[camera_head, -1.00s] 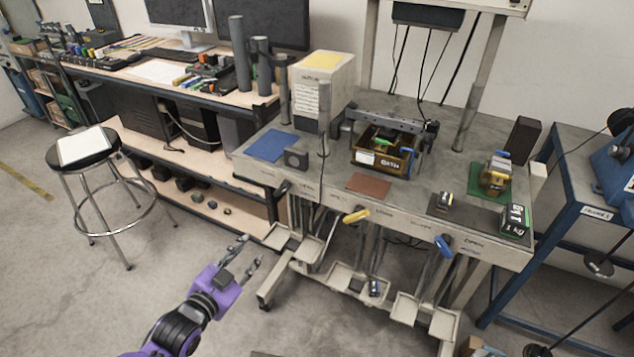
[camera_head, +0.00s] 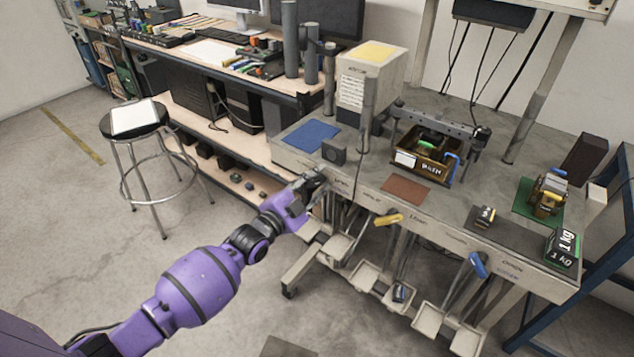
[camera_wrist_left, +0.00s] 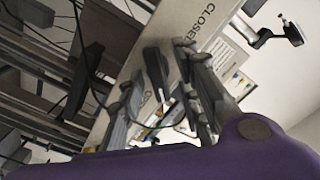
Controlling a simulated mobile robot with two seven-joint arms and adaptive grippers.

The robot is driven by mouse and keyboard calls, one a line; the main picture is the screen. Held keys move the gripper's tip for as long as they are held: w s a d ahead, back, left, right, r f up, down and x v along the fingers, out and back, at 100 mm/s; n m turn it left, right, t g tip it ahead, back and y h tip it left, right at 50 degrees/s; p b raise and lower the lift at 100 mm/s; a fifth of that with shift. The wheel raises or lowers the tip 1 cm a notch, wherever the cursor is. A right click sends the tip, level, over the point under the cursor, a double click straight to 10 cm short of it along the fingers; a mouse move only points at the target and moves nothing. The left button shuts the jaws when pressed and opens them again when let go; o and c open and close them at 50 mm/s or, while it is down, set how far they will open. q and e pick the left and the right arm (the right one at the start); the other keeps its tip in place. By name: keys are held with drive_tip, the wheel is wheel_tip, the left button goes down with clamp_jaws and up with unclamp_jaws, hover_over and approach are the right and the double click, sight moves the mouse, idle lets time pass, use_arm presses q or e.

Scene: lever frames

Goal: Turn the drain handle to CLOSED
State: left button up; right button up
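My left gripper (camera_head: 314,188) is at the front edge of the bench, near its left end. In the left wrist view its fingers (camera_wrist_left: 160,85) are spread apart, with a dark handle (camera_wrist_left: 155,68) showing between them. I cannot tell whether they touch it. The word CLOSED (camera_wrist_left: 196,28) is printed on the pale panel above the handle in that view, and a partly hidden label (camera_wrist_left: 147,102), seemingly OPEN, is below. In the head view the gripper hides this handle. A yellow handle (camera_head: 388,220) and a blue handle (camera_head: 478,265) are farther right. My right gripper is out of view.
Pale trays (camera_head: 366,275) hang below the bench front. On the bench are a blue mat (camera_head: 311,135), a brown mat (camera_head: 405,190), a wooden bin (camera_head: 424,160) and a 1 kg block (camera_head: 562,248). A stool (camera_head: 134,118) stands left, with open floor before it.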

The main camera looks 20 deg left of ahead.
use_arm(q)
drive_tip(key=shift+w, duration=0.15)
clamp_jaws()
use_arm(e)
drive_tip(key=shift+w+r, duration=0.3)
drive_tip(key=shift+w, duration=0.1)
